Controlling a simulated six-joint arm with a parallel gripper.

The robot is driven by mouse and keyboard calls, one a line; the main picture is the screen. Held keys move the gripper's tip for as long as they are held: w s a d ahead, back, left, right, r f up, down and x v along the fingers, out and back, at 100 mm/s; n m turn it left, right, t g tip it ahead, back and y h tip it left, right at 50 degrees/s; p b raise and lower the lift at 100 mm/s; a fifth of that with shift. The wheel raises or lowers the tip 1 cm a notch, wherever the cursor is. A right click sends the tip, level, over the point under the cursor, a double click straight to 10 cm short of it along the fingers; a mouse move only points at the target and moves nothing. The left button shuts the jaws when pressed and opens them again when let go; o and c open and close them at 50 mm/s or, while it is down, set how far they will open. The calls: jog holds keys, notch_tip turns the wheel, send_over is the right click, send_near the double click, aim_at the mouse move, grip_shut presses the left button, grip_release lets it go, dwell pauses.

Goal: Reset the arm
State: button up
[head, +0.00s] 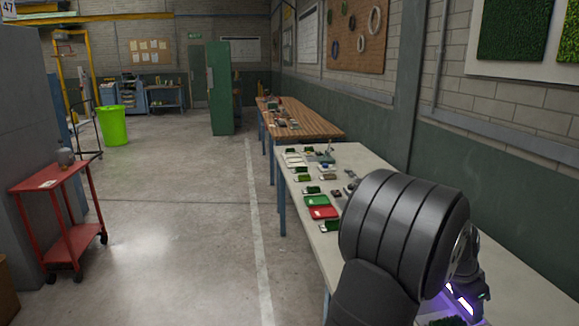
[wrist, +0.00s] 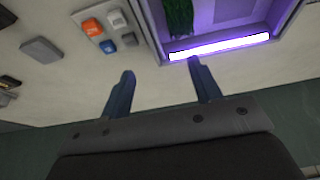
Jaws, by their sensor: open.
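My gripper (wrist: 160,80) is open in the wrist view, with its two blue-grey fingers apart and nothing between them. The fingers point toward a pale bench top. The right fingertip is close to the edge of a tray-like box (wrist: 293,12) with a glowing white-violet light bar (wrist: 220,46); I cannot tell whether they touch.
A button panel (wrist: 104,24) with orange, white and blue buttons is beside the lit box. The pale bench (head: 302,222) carries green and red trays (head: 322,212) and several small samples. A wooden bench (head: 315,125) stands behind. A red trolley (head: 60,182) is at left; the middle floor is clear.

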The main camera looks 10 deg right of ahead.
jog(key=w+d+f, duration=0.1)
jog(key=w, duration=0.2)
jog(key=w+d+f, duration=0.1)
jog(key=w+f, duration=0.1)
jog(key=w, duration=0.1)
jog(key=w+d+f, duration=0.1)
jog(key=w+f, duration=0.1)
jog(key=w, duration=0.2)
dwell(2.2)
